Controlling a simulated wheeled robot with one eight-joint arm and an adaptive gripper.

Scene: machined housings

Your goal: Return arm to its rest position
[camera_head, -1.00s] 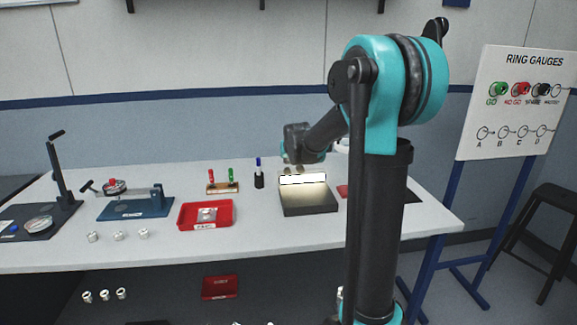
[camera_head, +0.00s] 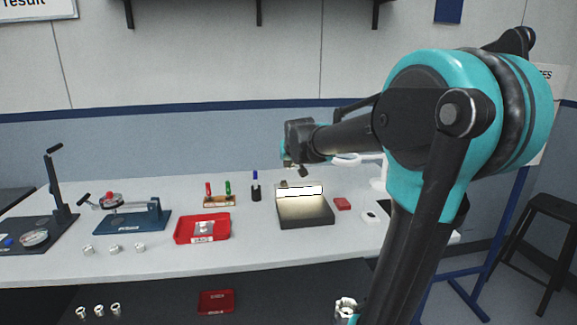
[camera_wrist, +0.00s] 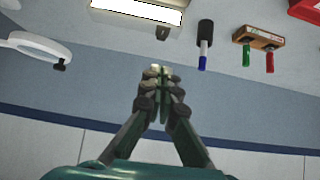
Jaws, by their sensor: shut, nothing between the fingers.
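My gripper (camera_wrist: 160,75) is shut and empty in the wrist view, its fingers together in front of the bench and wall. In the head view my gripper (camera_head: 294,170) is at the end of the raised arm, above the back of the lit inspection box (camera_head: 304,212). The gripper is small and partly hidden there by the wrist. The lit box also shows at the top of the wrist view (camera_wrist: 138,10), apart from the fingers.
The white bench (camera_head: 180,266) holds a red tray (camera_head: 202,229), a gauge rack (camera_head: 219,202), a marker holder (camera_head: 256,191), a blue fixture (camera_head: 132,221) and several small metal parts. A stool (camera_head: 555,215) stands at right. A white ring-shaped lamp (camera_wrist: 38,46) is near the gripper.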

